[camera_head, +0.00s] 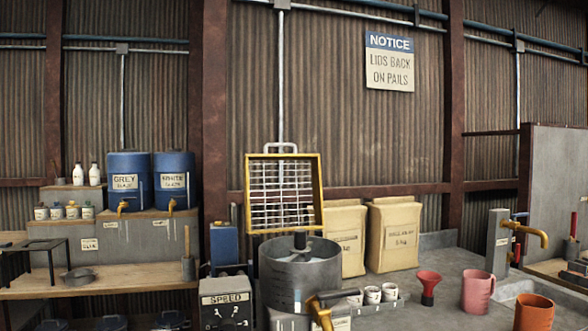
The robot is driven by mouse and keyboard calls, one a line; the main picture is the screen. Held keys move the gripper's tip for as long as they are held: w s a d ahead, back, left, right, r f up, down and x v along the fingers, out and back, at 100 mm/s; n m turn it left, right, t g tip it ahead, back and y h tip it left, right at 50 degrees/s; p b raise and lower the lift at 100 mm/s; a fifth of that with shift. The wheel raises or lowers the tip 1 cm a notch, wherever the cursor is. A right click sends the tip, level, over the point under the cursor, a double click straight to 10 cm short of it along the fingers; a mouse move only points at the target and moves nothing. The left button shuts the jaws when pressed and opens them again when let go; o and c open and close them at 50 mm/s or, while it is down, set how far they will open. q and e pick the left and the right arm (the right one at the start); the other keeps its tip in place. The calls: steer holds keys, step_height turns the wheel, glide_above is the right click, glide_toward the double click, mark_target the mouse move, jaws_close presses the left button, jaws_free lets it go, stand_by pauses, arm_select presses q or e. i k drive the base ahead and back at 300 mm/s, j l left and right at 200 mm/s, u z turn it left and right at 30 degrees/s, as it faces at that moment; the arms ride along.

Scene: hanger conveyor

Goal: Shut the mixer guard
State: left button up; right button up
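The mixer guard (319,190) is a wire grid in a yellow frame with a pale handle (281,146) at its top edge. It stands raised, nearly upright, at the back of the grey mixer drum (300,283). The drum's top is uncovered, and a dark shaft (300,241) shows at its middle. The guard's lower edge is by the drum's rear rim; the hinge is too small to make out. Neither of my grippers shows in the head view.
A grey SPEED control box (227,302) stands left of the drum. A brass tap with a dark handle (325,302) sticks out at its front right. Paper sacks (394,236) stand behind. Small white pots (372,294), a red funnel (428,287) and a pink jug (477,292) stand to the right.

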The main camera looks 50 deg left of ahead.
mark_target(318, 219)
steer(key=k+j+z, duration=0.1)
steer(key=j, duration=0.25)
steer(key=k+j+z, duration=0.1)
steer(key=j, duration=0.25)
steer(key=k+j+z, duration=0.1)
steer(key=k+j, duration=0.15)
steer(key=k+j+z, duration=0.1)
steer(key=j, duration=0.35)
steer(key=k+j+z, duration=0.1)
steer(key=j, duration=0.25)
steer(key=k+j+z, duration=0.1)
steer(key=j, duration=0.3)
steer(key=k+j, duration=0.2)
steer(key=j, duration=0.15)
steer(key=k+j+z, duration=0.15)
steer(key=j, duration=0.2)
steer(key=j+z, duration=0.1)
steer(key=j, duration=0.3)
steer(key=k+j+z, duration=0.1)
steer(key=j, duration=0.25)
steer(key=k+j, duration=0.15)
steer(key=j, duration=0.2)
steer(key=k+j+z, duration=0.15)
steer(key=j, duration=0.75)
steer(key=k+j+z, duration=0.1)
steer(key=j, duration=0.4)
steer(key=k+j, duration=0.1)
steer(key=j, duration=0.4)
